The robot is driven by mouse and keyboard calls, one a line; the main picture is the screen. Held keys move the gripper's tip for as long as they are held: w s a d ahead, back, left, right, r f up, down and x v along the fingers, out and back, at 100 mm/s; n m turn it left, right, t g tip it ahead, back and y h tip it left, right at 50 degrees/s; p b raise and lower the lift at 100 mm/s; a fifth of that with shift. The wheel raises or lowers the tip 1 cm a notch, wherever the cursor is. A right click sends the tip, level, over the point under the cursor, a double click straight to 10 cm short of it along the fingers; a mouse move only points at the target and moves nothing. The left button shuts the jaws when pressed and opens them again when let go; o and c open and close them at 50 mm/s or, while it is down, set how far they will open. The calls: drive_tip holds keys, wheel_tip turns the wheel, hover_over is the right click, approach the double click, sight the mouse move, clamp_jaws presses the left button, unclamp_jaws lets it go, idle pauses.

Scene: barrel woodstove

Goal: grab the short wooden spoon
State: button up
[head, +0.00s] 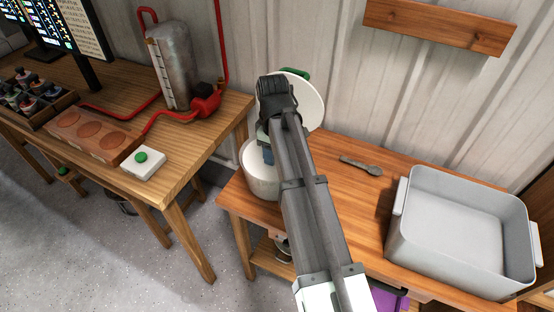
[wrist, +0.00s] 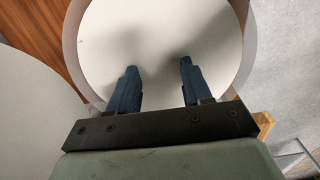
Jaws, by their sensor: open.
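My gripper (wrist: 158,66) is open and empty, pointing down over a round white pot (wrist: 160,25). In the head view my arm partly hides the pot (head: 259,183) and most of my gripper. The spoon is well to the right of my gripper and is not in the wrist view.
A grey rectangular tub (head: 455,235) stands right of the spoon. A left table (head: 190,165) holds a metal tank (head: 172,65), red hose and green-button box (head: 142,162). Bare wood surrounds the spoon.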

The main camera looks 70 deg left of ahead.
drive_tip(key=shift+f, duration=0.4)
drive_tip(key=shift+c, duration=0.3)
clamp_jaws()
